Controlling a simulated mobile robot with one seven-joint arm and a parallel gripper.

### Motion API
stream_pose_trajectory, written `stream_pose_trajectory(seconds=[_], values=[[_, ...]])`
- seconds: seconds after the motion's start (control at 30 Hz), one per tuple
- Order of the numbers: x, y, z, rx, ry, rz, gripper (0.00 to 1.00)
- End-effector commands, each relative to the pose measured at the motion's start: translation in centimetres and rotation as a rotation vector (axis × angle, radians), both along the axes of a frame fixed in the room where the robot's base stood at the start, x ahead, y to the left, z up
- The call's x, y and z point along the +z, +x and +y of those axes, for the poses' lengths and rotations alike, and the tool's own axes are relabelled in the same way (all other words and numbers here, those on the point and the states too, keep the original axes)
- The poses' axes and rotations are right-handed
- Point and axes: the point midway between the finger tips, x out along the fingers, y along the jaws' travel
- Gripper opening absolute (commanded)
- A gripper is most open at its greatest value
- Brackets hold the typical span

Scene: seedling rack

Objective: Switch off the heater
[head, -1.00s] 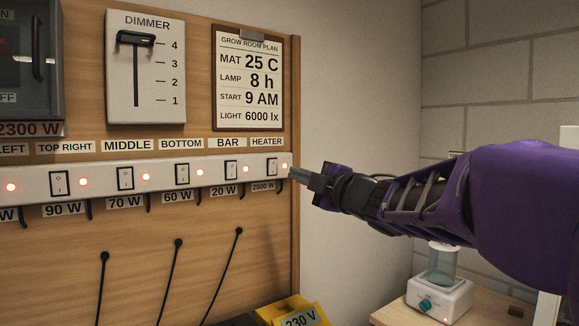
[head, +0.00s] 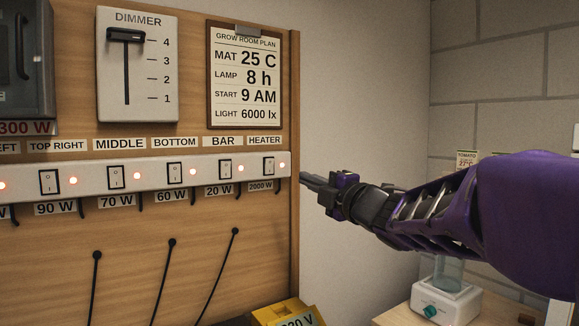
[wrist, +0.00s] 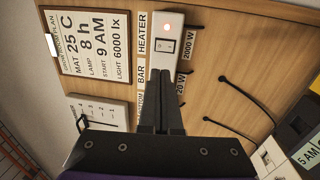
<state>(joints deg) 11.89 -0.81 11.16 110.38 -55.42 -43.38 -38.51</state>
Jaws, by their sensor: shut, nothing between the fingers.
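The heater switch (head: 268,166) is a black-framed white rocker at the right end of the white power strip (head: 140,177), under the HEATER label (head: 264,141). The small light (head: 282,166) beside it glows red. My gripper (head: 303,180) is shut and empty, just right of the strip's end and apart from the switch in the head view. In the wrist view the switch (wrist: 165,46) and its lit light (wrist: 166,27) show beyond the tips of my gripper (wrist: 172,76). Part of the strip is hidden behind the fingers there.
More lit switches run leftward along the strip; the BAR switch (head: 225,167) is nearest. A dimmer (head: 138,70) and a plan clipboard (head: 245,75) hang above. Black cables hang below. A yellow 230 V box (head: 283,313) and a white device (head: 445,303) are lower right.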

Motion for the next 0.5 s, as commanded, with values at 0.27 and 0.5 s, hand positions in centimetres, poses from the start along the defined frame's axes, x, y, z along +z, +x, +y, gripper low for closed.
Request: stream_pose_trajectory(seconds=[0.27, 0.5], values=[[0.5, 3.2, 2.2, 0.003, 0.002, 0.003, 0.00], [1.1, 7.5, 5.2, 0.003, 0.002, 0.003, 0.00]])
